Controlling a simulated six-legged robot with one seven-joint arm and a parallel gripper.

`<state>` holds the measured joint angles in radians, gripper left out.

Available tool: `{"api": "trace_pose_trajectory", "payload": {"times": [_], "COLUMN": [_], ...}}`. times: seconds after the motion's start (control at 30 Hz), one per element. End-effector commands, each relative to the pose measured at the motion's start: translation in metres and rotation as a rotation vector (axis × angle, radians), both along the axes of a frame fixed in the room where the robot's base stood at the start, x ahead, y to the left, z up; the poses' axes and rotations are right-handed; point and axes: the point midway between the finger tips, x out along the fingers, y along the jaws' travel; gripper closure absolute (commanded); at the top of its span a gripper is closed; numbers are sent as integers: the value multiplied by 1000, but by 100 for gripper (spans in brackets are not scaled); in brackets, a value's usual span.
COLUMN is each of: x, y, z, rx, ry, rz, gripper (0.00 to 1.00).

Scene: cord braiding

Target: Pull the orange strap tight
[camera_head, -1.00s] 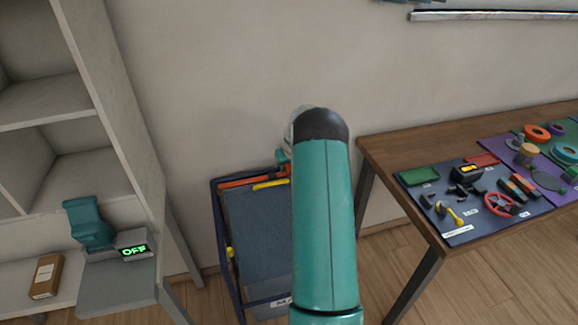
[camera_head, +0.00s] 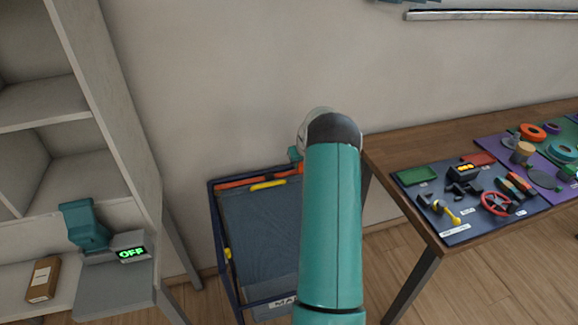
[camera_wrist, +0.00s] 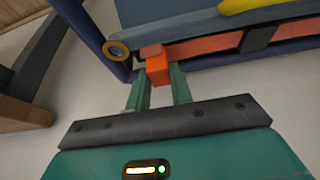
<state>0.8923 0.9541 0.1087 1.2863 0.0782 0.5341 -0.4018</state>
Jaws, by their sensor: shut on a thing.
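The orange strap (camera_head: 238,181) runs along the top bar of a dark blue frame, left of my arm in the head view. In the wrist view the orange strap (camera_wrist: 205,45) runs along the frame bar, passing a dark band. Its orange end block (camera_wrist: 158,70) sits between the fingertips of my gripper (camera_wrist: 158,82), which is shut on it. A brass-coloured ring (camera_wrist: 117,50) is on the blue frame (camera_wrist: 92,32) beside it. In the head view my arm hides most of my gripper and the strap's right end.
A yellow piece (camera_head: 268,185) lies along the strap. A grey shelf (camera_head: 110,120) with a teal device and an "OFF" display (camera_head: 131,253) stands at left. A wooden table (camera_head: 415,150) with mats of several parts stands at right.

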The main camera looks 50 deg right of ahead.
Motion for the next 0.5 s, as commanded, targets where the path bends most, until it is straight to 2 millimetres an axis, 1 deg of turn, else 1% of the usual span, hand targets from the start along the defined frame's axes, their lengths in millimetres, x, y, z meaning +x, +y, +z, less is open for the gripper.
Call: {"api": "trace_pose_trajectory", "payload": {"times": [0.03, 0.13, 0.43, 0.47, 0.5], "x": [-5, -9, -10, -10, -10], "y": [-9, -17, -18, -18, -18], "z": [0, 1, 1, 1, 1], "rx": [0, -1, 0, 0, 0], "ry": [-1, -2, -1, -1, -1], "rz": [-4, -2, 0, 0, 0], "gripper": [100, 100, 100, 72, 64]}}
